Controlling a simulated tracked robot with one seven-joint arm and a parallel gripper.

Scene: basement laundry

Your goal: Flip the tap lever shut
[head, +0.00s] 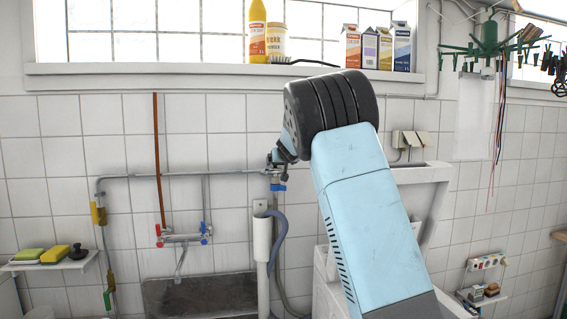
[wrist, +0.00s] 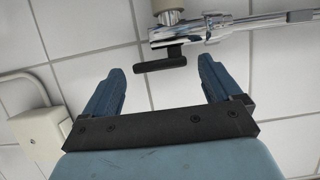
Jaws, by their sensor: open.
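In the wrist view a chrome tap (wrist: 200,32) runs across the top, in front of the white tiles. Its dark flat lever (wrist: 160,65) sticks out from the tap's left end, roughly crosswise to my fingers. My gripper (wrist: 159,80) is open, with one blue finger on each side of the lever in the picture. No contact shows, and I cannot tell the depth between the lever and the fingertips. In the head view my arm hides most of the gripper, and pipe fittings with a blue part (head: 277,187) show just below it.
A pale wall box (wrist: 40,135) is left of my gripper in the wrist view. In the head view a red-and-blue-handled mixer (head: 182,238) is over a dark basin (head: 200,296). A grey hose (head: 279,240) hangs below the fittings. Bottles and cartons stand on the window sill (head: 180,70).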

